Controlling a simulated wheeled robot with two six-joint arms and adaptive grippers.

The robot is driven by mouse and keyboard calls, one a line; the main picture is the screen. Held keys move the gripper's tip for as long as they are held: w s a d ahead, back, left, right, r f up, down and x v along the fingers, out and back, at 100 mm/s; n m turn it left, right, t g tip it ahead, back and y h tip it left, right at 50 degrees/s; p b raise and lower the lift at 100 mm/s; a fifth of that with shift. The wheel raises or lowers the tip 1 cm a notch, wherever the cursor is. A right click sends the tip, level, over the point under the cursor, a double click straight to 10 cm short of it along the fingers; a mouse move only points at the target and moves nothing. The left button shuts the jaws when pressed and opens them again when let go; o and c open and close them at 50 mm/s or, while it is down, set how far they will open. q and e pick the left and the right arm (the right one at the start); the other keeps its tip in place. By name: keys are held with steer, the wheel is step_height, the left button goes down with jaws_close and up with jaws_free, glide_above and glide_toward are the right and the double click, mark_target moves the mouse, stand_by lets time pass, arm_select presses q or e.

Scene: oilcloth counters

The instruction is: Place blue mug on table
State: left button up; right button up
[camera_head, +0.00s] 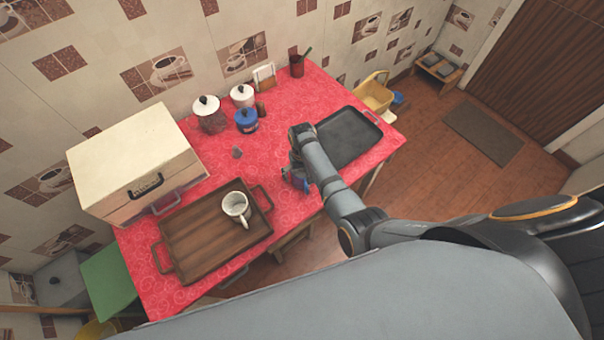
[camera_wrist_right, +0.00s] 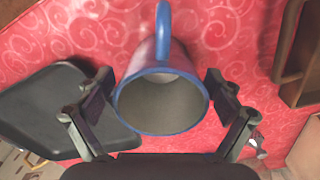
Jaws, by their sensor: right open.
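The blue mug (camera_wrist_right: 160,112) stands between the two fingers of my right gripper (camera_wrist_right: 160,108) in the right wrist view, its grey inside facing the camera and its handle pointing up in the picture. The fingers are open, with one on each side of the mug. In the head view the mug (camera_head: 297,178) is mostly hidden behind my right gripper (camera_head: 290,172), near the front edge of the table (camera_head: 290,115) with its red patterned cloth. My left gripper is not in view.
A black tray (camera_head: 352,140) lies just right of my right gripper. A wooden tray (camera_head: 195,240) with a white mug (camera_head: 237,206) stands to the left. A cream bread box (camera_head: 135,165) is at the far left.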

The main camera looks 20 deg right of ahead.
step_height(320, 180, up, 12)
steer(key=p, duration=0.8)
steer(key=shift+f, duration=0.15)
